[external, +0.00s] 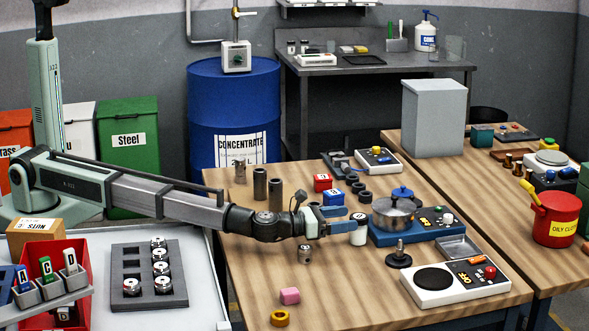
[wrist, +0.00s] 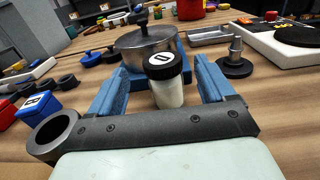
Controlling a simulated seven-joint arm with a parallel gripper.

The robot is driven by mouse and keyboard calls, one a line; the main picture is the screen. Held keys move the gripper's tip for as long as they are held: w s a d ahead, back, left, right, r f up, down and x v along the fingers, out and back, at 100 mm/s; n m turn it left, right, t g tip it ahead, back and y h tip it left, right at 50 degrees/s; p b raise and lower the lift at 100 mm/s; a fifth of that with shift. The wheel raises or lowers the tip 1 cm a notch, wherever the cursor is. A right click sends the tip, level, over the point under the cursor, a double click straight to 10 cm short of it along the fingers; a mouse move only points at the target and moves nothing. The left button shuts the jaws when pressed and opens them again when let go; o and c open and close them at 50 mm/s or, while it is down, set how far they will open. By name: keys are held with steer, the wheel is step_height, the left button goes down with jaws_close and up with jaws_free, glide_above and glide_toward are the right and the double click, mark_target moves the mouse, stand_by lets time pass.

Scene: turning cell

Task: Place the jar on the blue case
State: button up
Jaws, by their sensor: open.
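The jar is white with a black lid marked with a white label. It stands upright on the wooden table in the external view (external: 359,236). In the wrist view the jar (wrist: 168,92) is between the two blue fingers of my gripper (wrist: 160,68), with a gap visible on each side. My gripper (external: 350,218) is open and low over the table. A small blue case (external: 333,198) with a white label sits behind my gripper, beside a red one. It also shows at the left of the wrist view (wrist: 38,106), with nothing on top.
A steel pot (external: 394,213) on a blue burner stands just behind the jar. A black knobbed stand (external: 399,258) and a white hotplate (external: 452,284) are to the right. Dark rings (external: 364,197) lie near the case.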

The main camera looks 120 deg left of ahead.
mark_target(359, 216)
steer(key=x, duration=0.4)
steer(key=shift+w+a+f, duration=0.1)
steer(key=shift+w+a, duration=0.1)
steer(key=shift+w, duration=0.2)
steer(key=shift+c, duration=0.3)
steer(key=c, duration=1.2)
